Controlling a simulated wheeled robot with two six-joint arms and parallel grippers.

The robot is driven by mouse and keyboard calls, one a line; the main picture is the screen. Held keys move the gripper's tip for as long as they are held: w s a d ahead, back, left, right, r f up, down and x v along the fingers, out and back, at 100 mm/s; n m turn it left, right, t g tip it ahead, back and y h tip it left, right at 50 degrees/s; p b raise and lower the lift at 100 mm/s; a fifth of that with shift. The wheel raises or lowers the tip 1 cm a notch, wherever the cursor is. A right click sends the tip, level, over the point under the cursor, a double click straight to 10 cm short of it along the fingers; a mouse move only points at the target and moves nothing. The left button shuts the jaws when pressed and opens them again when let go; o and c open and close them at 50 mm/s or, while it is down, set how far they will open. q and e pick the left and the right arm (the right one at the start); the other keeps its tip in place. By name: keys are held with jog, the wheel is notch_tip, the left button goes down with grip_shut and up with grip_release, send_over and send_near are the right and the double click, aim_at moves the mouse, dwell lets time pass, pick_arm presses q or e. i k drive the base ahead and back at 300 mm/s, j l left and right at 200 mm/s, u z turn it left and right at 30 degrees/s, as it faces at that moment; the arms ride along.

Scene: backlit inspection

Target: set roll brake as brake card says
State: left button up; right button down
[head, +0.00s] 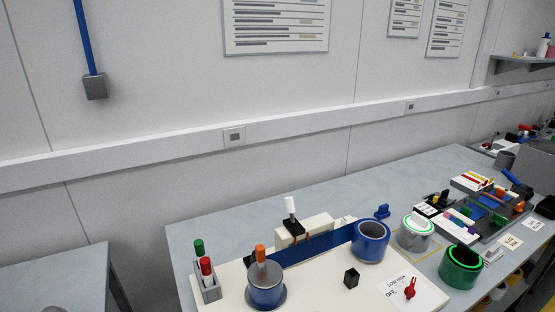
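A red knob (410,290) stands on a white plate (393,293) at the front right of a cream board (330,283). The plate's small lettering seems to read LOW, HIGH and OFF; I cannot tell which the knob points at. A blue roll (369,248) stands at the board's back right, with a blue web (310,248) running left from it. A second blue roll (266,297) with a grey disc and orange-tipped post stands at front left. I cannot identify the brake card for certain. Neither gripper is in view.
A grey holder (208,290) with red and green markers stands at the board's left. Printed sheets (276,25) hang on the wall.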

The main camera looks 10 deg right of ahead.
aim_at(409, 293)
jog(key=k+l+z, duration=0.1)
jog(key=z, duration=0.8)
jog(key=j+z, duration=0.15)
jog(key=z, duration=0.15)
jog(key=i+l+z, duration=0.1)
jog(key=l, duration=0.2)
